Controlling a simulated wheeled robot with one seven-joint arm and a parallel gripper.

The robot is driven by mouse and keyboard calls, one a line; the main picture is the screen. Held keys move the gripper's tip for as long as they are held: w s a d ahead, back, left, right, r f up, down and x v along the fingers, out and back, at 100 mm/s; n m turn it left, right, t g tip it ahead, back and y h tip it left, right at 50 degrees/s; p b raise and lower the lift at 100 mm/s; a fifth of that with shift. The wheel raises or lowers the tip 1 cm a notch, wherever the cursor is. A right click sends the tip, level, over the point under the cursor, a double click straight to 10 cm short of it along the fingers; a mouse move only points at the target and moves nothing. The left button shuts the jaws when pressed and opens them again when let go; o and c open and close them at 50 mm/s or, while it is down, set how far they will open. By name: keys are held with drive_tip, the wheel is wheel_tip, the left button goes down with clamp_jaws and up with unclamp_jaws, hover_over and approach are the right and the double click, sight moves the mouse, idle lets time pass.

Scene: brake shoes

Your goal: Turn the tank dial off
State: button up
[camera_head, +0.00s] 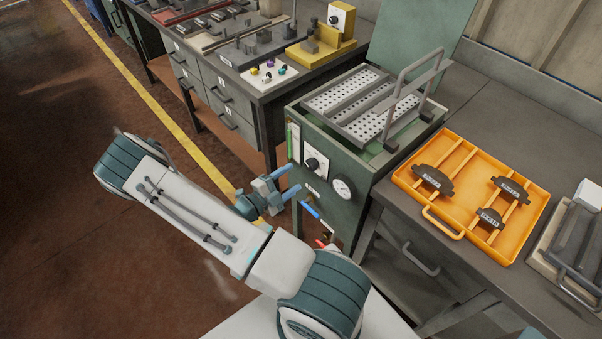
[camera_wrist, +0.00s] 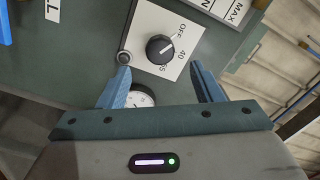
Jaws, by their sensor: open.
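The tank dial is a round black knob (camera_wrist: 160,48) on a white plate marked OFF and 40, with another number partly covered. A pale line shows on the knob, but I cannot tell for sure which mark it points at. In the head view the dial (camera_head: 312,164) is on the front of the green tank (camera_head: 338,150). My gripper (camera_head: 291,181) is open and empty in front of this panel. In the wrist view my gripper (camera_wrist: 160,68) has its two blue fingers spread below the knob, one to each side, with no visible contact.
A round gauge (camera_head: 343,187) sits right of the dial and is partly hidden in the wrist view. A perforated rack (camera_head: 350,100) with a tall handle is on the tank. An orange tray (camera_head: 443,225) with brake shoes lies on the right bench. Open floor is left.

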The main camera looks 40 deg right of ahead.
drive_tip(key=a, duration=0.7)
drive_tip(key=shift+s+b, duration=0.3)
drive_tip(key=shift+b, duration=0.15)
drive_tip(key=shift+r, duration=0.1)
drive_tip(key=s+a+r+n+y, duration=0.4)
drive_tip(key=r+n+y, duration=0.2)
drive_tip(key=r+n, duration=0.3)
drive_tip(key=s+a+r+n+t+y, duration=0.1)
drive_tip(key=s+a+r+n+y, duration=0.3)
drive_tip(key=r+n, duration=0.6)
drive_tip(key=s+a+r+n+y, duration=0.4)
drive_tip(key=r+n+y, duration=0.4)
drive_tip(key=r+n, duration=0.1)
drive_tip(key=shift+s+r+n, duration=0.15)
drive_tip(key=shift+s+n, duration=0.15)
drive_tip(key=shift+n, duration=0.5)
